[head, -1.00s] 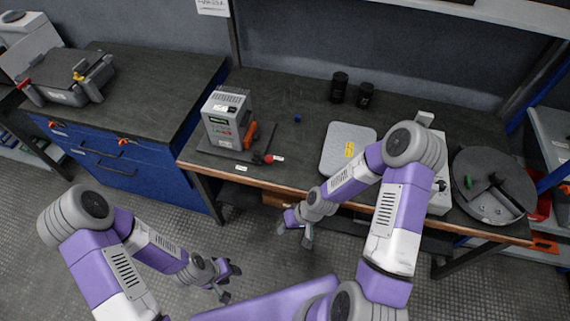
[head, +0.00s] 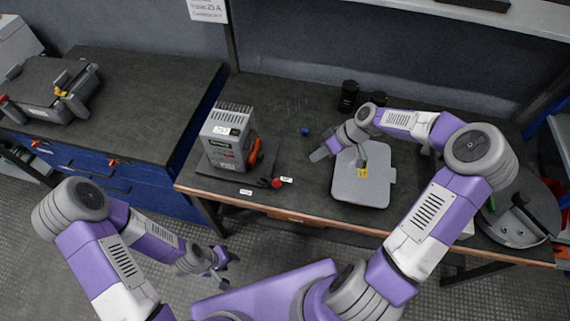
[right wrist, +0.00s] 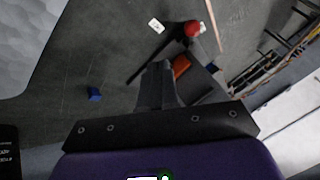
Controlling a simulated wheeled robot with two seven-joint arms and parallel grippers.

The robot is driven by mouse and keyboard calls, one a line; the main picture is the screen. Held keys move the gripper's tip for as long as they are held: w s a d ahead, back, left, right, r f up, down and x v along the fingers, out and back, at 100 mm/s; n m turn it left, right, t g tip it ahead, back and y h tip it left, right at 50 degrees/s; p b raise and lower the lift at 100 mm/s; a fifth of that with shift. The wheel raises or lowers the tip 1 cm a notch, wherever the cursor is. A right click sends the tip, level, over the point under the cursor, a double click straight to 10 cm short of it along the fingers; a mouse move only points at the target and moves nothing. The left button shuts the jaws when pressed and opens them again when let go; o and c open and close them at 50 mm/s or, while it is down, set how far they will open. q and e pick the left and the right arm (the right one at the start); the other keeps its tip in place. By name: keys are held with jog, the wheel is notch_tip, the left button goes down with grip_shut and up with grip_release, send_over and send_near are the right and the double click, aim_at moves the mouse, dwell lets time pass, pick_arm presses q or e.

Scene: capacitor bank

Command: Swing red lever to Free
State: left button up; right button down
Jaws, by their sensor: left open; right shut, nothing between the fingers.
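The red lever's round knob (head: 277,183) sits at the front edge of the dark base plate of a grey device (head: 228,137), on a short black arm. In the right wrist view the red knob (right wrist: 191,28) shows beyond the fingertips, beside a dark bar. White labels (head: 287,180) and (head: 245,192) lie near it; their text is too small to read. My right gripper (head: 320,154) is shut and empty above the bench, right of the knob and apart from it. Its closed fingers show in the right wrist view (right wrist: 158,82). My left gripper (head: 222,262) is open, low in front of the bench.
An orange handle (head: 255,153) stands on the device's right side. A small blue piece (head: 304,131) lies behind the knob. A light grey flat case (head: 362,188) is under my right forearm. Dark cylinders (head: 348,95) stand at the back.

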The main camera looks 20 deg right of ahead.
aim_at(272, 180)
jog(key=b+x, duration=0.1)
jog(key=x, duration=0.4)
jog(key=b+x, duration=0.2)
jog(key=x, duration=0.2)
jog(key=shift+s+a+f, duration=0.15)
jog(key=shift+a+f, duration=0.1)
jog(key=shift+f, duration=0.1)
jog(key=a, duration=0.1)
jog(key=s+a, duration=0.1)
jog(key=a, duration=0.1)
jog(key=shift+f, duration=0.1)
pick_arm(q)
jog(key=shift+s+f+b, duration=0.2)
jog(key=shift+f+b, duration=0.1)
jog(key=shift+f, duration=1.45)
pick_arm(e)
jog(key=shift+s+a, duration=0.15)
jog(key=shift+a, duration=0.35)
pick_arm(q)
jog(key=shift+f, duration=0.1)
pick_arm(e)
jog(key=shift+a, duration=0.1)
